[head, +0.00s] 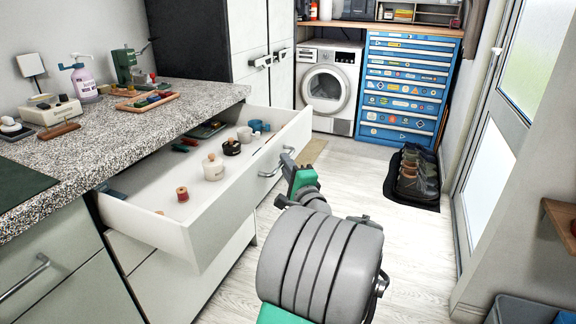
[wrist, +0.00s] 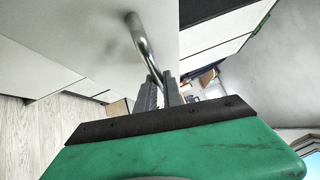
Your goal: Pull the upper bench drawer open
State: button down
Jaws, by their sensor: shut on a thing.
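The upper bench drawer (head: 215,212) stands far out from under the speckled counter, its inside showing from above. Its metal bar handle (head: 268,173) is on the white front panel, and it also shows in the wrist view (wrist: 142,42). My gripper (head: 287,160) is at the far end of this handle, shut on the bar. In the wrist view its two grey fingers (wrist: 161,90) close around the lower part of the bar. Part of the handle is hidden between the fingers.
Inside the drawer are a red spool (head: 182,194), a cream jar (head: 213,168), a black jar (head: 231,147) and blue cups. A blue tool chest (head: 405,85) and a washing machine (head: 329,83) stand at the back. A shoe mat (head: 412,205) lies on the right; floor between is clear.

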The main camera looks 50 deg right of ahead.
dwell(0.3)
jog(key=c, duration=1.5)
grip_release()
jog(key=v, duration=0.8)
jog(key=shift+p, duration=0.35)
jog(key=shift+r, duration=0.1)
